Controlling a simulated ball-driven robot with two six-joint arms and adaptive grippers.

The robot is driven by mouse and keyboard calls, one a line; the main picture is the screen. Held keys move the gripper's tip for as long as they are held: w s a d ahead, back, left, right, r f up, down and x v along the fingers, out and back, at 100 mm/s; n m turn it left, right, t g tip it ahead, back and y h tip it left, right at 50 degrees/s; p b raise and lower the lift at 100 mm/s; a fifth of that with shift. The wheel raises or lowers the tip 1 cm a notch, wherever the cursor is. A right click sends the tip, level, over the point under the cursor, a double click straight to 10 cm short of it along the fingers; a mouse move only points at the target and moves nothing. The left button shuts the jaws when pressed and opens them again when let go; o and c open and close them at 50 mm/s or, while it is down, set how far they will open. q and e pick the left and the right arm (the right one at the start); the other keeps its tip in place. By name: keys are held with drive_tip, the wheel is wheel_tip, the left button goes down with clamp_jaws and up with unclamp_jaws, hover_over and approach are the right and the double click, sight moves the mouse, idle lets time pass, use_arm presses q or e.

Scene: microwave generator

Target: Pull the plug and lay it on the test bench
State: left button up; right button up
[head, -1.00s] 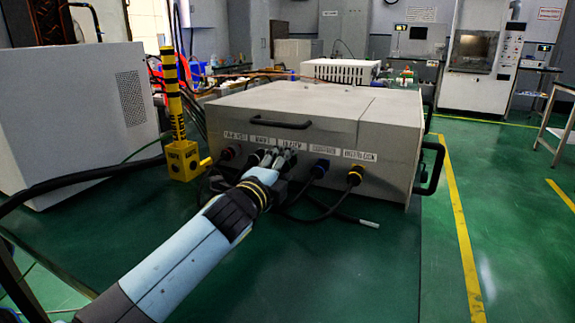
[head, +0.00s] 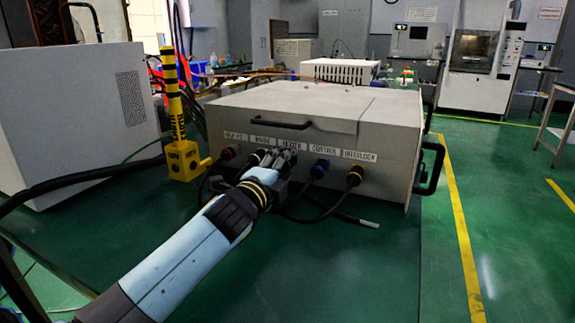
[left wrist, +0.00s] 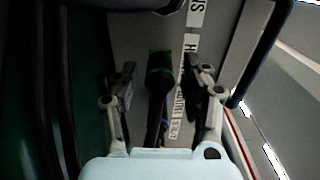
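The grey generator box (head: 385,140) stands on the green bench (head: 340,270), with a row of labelled cable plugs on its front. My left gripper (head: 280,158) is at the front panel, by the HEATER label, and covers the plug there in the head view. In the left wrist view, a dark plug with a green band (left wrist: 160,64) is between the two fingers. The fingers (left wrist: 160,84) look open, with a gap on each side of the plug. A blue-ringed plug (head: 320,168) and a yellow-ringed plug (head: 355,176) sit in the panel to the right. My right gripper is not in view.
A red-ringed plug (head: 229,152) is left of my gripper. A yellow-and-black post (head: 182,158) and a grey cabinet (head: 75,120) stand further left. Black cables hang below the panel, and one cable end (head: 368,223) lies on the bench. The front right of the bench is clear.

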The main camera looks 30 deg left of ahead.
use_arm(q)
clamp_jaws()
drive_tip(key=shift+s+d, duration=0.2)
drive_tip(key=shift+s, duration=2.85)
